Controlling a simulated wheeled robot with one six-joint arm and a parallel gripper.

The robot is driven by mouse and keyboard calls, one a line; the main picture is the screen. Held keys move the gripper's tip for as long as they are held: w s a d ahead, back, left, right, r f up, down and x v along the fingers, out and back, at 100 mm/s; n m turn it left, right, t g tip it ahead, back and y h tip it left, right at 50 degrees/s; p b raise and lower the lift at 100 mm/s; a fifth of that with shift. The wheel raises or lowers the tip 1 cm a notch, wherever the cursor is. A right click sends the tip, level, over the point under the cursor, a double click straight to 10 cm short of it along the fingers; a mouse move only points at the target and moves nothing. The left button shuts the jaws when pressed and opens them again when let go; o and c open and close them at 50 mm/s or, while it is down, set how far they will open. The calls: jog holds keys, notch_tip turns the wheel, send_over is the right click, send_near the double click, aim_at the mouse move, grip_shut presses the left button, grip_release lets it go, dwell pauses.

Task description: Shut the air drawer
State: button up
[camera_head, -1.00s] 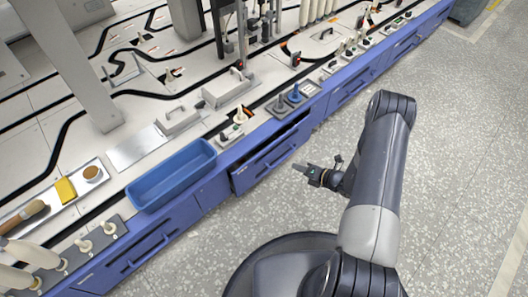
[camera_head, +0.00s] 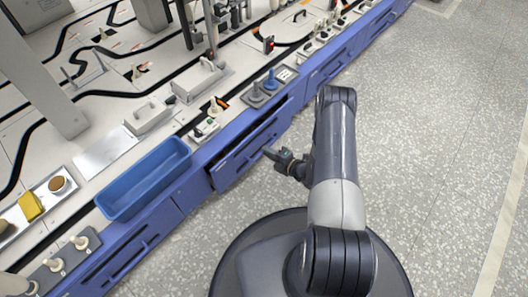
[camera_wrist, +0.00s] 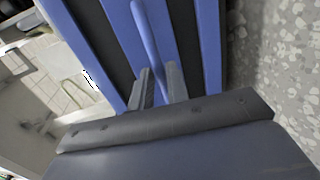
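The air drawer (camera_head: 232,172) is a blue drawer front in the bench's side. It stands a little out, with a dark gap along its top edge. My gripper (camera_head: 268,153) is in front of it, close to its handle. In the wrist view, the blue bar handle (camera_wrist: 143,22) runs down towards my gripper (camera_wrist: 161,72). The two grey fingers stand slightly apart, with the handle's near end between or just beyond their tips. I cannot tell whether they touch it. The gripper holds nothing that I can see.
A blue bin (camera_head: 146,178) sits on the bench edge left of the drawer. A switch block (camera_head: 206,128) and a grey panel with levers (camera_head: 262,92) stand on the bench above. Other blue drawers (camera_head: 125,262) flank this one. The speckled floor (camera_head: 440,130) to the right is clear.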

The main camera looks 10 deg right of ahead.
jog(key=shift+b+x, duration=0.3)
jog(key=shift+x, duration=1)
jog(key=shift+c, duration=0.5)
grip_shut()
